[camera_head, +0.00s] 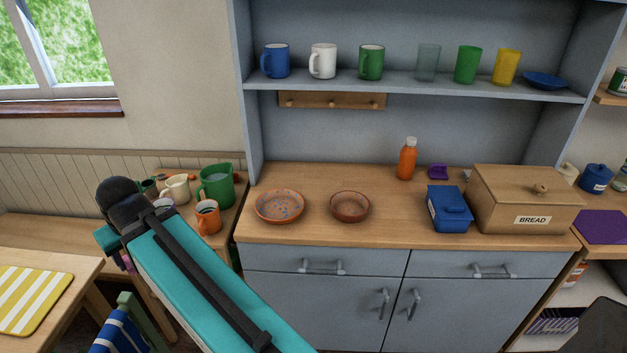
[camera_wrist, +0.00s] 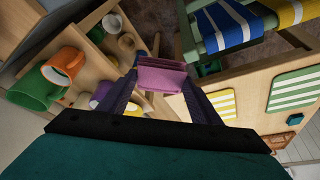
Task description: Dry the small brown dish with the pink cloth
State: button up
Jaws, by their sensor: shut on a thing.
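The small brown dish (camera_head: 350,207) stands on the wooden counter of the grey-blue dresser in the head view. The folded pink cloth (camera_wrist: 161,76) is between the fingers of my gripper (camera_wrist: 160,84) in the wrist view. My gripper is shut on it and holds it in the air. In the head view my arm hides most of the gripper, at lower left, well to the left of the dish and apart from it. The dish is not clearly seen in the wrist view.
A larger speckled orange dish (camera_head: 279,207) stands left of the brown dish. A blue box (camera_head: 449,209), a bread box (camera_head: 525,200) and an orange bottle (camera_head: 407,160) stand to the right. Mugs and a green jug (camera_head: 217,187) crowd the left side table. The counter before the dishes is clear.

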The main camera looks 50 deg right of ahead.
dwell(0.3)
jog(key=shift+w+d, duration=0.15)
jog(key=shift+d, duration=0.35)
jog(key=s+d+p, duration=0.2)
jog(key=d, duration=1.4)
jog(key=s+d+p, duration=0.2)
jog(key=s+d, duration=0.1)
jog(key=d, duration=1.2)
jog(key=s+d, duration=0.2)
jog(key=d, duration=0.3)
jog(key=s+d+p, duration=0.1)
jog(key=s+d, duration=0.2)
jog(key=d, duration=0.2)
jog(key=s+d, duration=0.3)
jog(key=d, duration=0.1)
jog(key=shift+s+d+f+p, duration=0.2)
jog(key=shift+d+f+p, duration=0.1)
jog(key=shift+d, duration=0.1)
jog(key=s+d+p, duration=0.1)
jog(key=s+d, duration=1)
jog(key=shift+s+d+m, duration=0.15)
jog(key=shift+s+m, duration=0.15)
jog(key=shift+f, duration=0.25)
jog(key=b, duration=0.2)
send_over(348, 212)
jog(key=shift+d+f, duration=0.1)
jog(key=shift+f, duration=2.75)
